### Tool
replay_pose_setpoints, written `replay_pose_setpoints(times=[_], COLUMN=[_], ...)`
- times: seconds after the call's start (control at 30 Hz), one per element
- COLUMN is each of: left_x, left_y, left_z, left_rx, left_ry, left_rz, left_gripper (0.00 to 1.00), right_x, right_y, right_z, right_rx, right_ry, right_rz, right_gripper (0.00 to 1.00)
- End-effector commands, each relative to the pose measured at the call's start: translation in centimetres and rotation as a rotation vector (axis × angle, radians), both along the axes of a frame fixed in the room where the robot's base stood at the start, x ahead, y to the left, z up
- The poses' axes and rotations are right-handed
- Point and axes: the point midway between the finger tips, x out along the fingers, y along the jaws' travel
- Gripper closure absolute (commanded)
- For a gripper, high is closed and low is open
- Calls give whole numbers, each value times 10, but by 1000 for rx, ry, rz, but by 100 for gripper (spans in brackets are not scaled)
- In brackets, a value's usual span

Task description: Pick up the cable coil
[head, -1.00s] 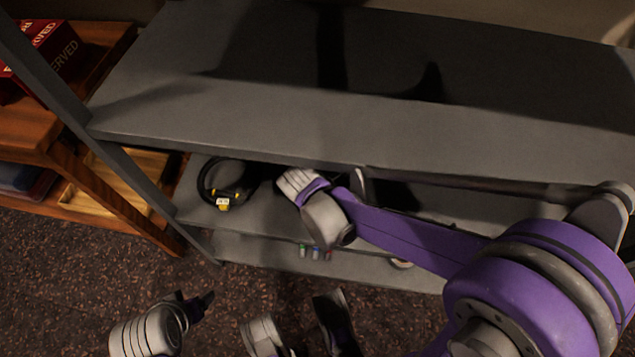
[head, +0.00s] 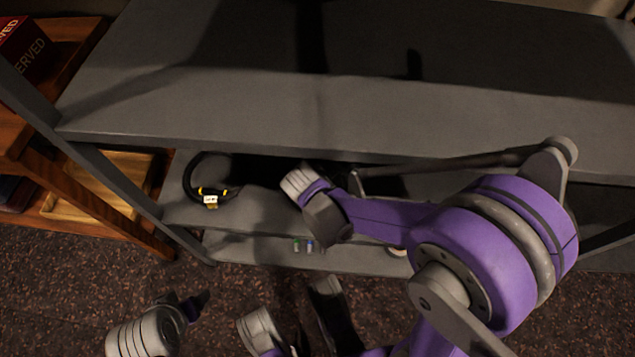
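The cable coil (head: 188,183) is a black loop with yellow bands and a white tag. It lies on the grey desk's shelf below the top, near the left end. The top's front edge hides part of its far side. My purple right arm reaches in from the right. Its light grey end, with the right gripper (head: 300,184), is at the shelf front, right of the coil and apart from it. Its fingers cannot be made out clearly. Light grey and dark parts of mine, probably of the left gripper (head: 190,307), show low in the picture, away from the coil; their opening is unclear.
The grey desk top (head: 330,110) overhangs the shelf, and a desk leg (head: 100,180) stands left of the coil. Small coloured items (head: 309,246) lie on a lower shelf. A wooden rack (head: 75,205) with a red box (head: 25,50) is at far left.

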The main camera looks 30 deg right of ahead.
Motion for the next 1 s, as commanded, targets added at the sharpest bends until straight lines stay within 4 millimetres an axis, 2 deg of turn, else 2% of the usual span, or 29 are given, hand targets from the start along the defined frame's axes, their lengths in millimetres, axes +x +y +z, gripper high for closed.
replay_pose_setpoints(times=[0.03, 0.07, 0.4, 1.0], left_x=[0, 0, 0, 0], left_y=[0, 0, 0, 0], left_z=[0, 0, 0, 0], left_rx=[0, 0, 0, 0], left_ry=[0, 0, 0, 0], left_rz=[0, 0, 0, 0], left_gripper=[23, 23, 23, 23], right_x=[0, 0, 0, 0], right_y=[0, 0, 0, 0], right_z=[0, 0, 0, 0], right_rx=[0, 0, 0, 0], right_ry=[0, 0, 0, 0], right_rz=[0, 0, 0, 0], right_gripper=[32, 37, 98, 100])
